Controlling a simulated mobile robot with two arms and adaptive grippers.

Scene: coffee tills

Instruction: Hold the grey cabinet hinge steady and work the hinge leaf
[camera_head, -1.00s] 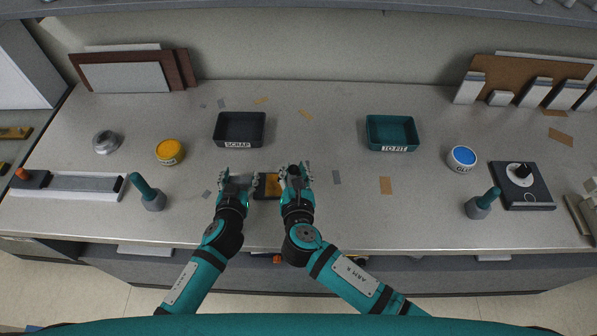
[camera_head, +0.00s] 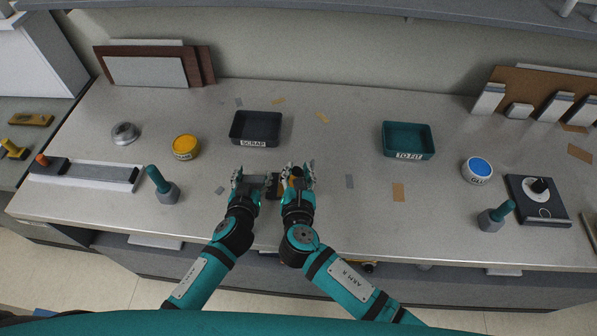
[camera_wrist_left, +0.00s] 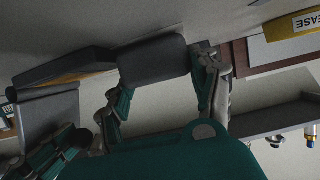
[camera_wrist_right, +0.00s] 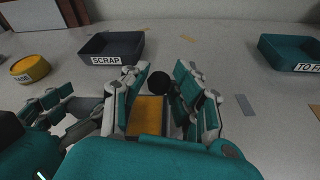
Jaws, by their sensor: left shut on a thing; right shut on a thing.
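The grey cabinet hinge (camera_head: 257,183) is at the front middle of the bench, between my two grippers. My left gripper (camera_head: 249,178) is shut on its grey body, which shows as a dark block (camera_wrist_left: 153,60) between the fingers in the left wrist view. The dark hinge leaf (camera_wrist_left: 65,69) reaches from the body towards my right gripper, tilted against it. My right gripper (camera_head: 298,172) is shut on the leaf, whose ochre face (camera_wrist_right: 147,112) shows between its fingers in the right wrist view. A black round knob (camera_wrist_right: 160,80) is just beyond. The fingers hide the leaf's edge.
The dark SCRAP tray (camera_head: 256,126) and the teal TO FIT tray (camera_head: 408,141) stand behind. A yellow pot (camera_head: 186,147) and a teal-handled tool (camera_head: 160,184) are to the left. A blue-topped pot (camera_head: 478,170) is to the right. The bench between the trays is mostly clear.

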